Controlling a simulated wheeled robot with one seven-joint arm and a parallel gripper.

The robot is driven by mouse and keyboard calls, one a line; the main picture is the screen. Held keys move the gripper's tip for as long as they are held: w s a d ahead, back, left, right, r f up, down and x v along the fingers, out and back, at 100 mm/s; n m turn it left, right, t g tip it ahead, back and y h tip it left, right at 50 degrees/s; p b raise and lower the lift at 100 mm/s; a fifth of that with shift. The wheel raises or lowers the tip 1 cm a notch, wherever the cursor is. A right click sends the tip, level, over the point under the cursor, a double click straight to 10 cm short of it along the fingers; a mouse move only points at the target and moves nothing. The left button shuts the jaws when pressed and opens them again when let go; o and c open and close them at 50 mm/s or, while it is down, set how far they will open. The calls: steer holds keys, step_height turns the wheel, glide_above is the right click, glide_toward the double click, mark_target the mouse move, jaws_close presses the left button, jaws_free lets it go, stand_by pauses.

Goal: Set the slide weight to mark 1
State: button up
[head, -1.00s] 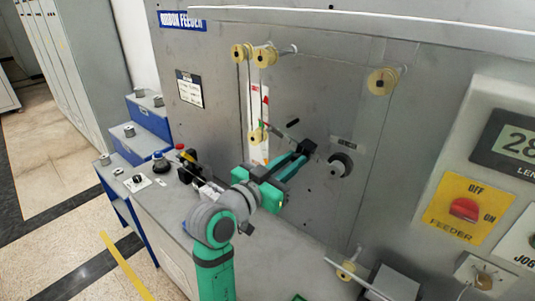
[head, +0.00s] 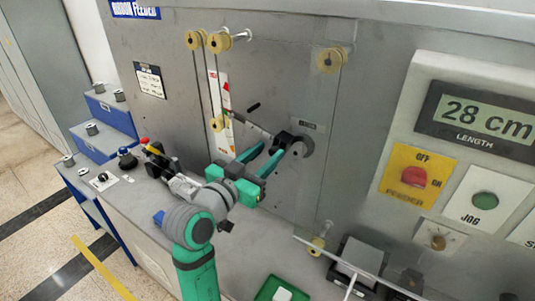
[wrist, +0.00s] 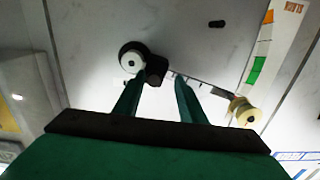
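The slide weight looks to be a dark block (head: 283,138) on the thin arm (head: 236,128), close beside the round pivot hub (head: 302,146). In the wrist view the dark block (wrist: 156,70) touches or nearly touches the hub (wrist: 131,60). A cream roller (wrist: 245,112) is at the arm's other end. My gripper (head: 272,149) is open, its two teal fingers apart. In the wrist view its fingertips (wrist: 160,80) lie just short of the block, on either side of it, with nothing visibly held. The marks on the arm are too small to read.
A colored scale strip (head: 222,100) stands behind the roller. Cream guide rollers (head: 331,60) with thin ribbon lines surround the arm. A control panel (head: 470,150) reads 28 cm at right. A green tray (head: 283,290) and a grey block (head: 362,255) sit below.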

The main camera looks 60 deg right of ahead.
steer(key=a, duration=1)
steer(key=shift+s+a, duration=0.15)
steer(key=shift+a, duration=0.05)
steer(key=shift+f, duration=0.1)
